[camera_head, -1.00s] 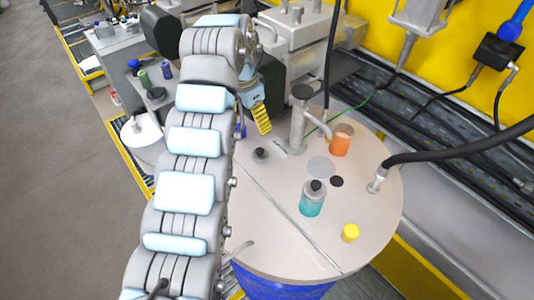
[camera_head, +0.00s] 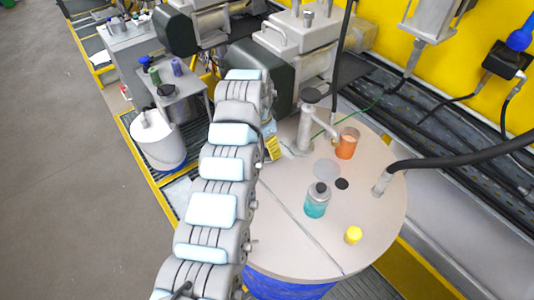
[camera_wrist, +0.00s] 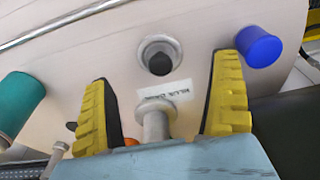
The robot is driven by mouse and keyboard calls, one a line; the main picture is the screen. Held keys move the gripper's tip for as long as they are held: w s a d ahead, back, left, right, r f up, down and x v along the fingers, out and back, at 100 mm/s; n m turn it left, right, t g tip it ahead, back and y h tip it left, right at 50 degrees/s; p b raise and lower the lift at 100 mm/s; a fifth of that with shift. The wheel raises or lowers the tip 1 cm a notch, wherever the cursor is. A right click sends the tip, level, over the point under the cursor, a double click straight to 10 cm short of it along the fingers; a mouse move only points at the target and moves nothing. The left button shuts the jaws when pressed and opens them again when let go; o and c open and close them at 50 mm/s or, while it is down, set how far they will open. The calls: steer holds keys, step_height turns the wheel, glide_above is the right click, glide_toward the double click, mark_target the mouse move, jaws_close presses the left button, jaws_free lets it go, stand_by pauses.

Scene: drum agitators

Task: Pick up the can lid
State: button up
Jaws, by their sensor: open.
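A flat grey disc (camera_head: 327,169) lies on the round drum top (camera_head: 300,250); I cannot tell if it is the can lid. A smaller black disc (camera_head: 342,184) lies beside it. A teal can (camera_head: 316,206) with a dark grey top stands just in front, and a teal cylinder (camera_wrist: 18,103) shows at the left of the wrist view. My gripper (camera_head: 273,147) is mostly hidden behind my arm, left of the discs. In the wrist view, my gripper (camera_wrist: 165,105) is open, its yellow fingers apart, with a metal post between them lower down.
An orange can (camera_head: 347,143) and a metal pipe post (camera_head: 306,130) stand behind the discs. A yellow cap (camera_head: 353,235) sits in front. A black hose (camera_head: 450,160) reaches the drum's right side. The wrist view shows a dark-capped fitting (camera_wrist: 160,58) and a blue cylinder (camera_wrist: 260,46).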

mark_target(266, 151)
steer(key=shift+w+d+f+p, duration=0.15)
steer(key=shift+f+p, duration=0.2)
steer(key=shift+f, duration=0.45)
steer(key=shift+d+f+p, duration=0.15)
steer(key=shift+f+p, duration=0.15)
steer(key=shift+f, duration=0.45)
steer(key=shift+w+d+f+p, duration=0.15)
steer(key=shift+f+p, duration=0.2)
steer(key=shift+f, duration=0.75)
steer(key=c, duration=1)
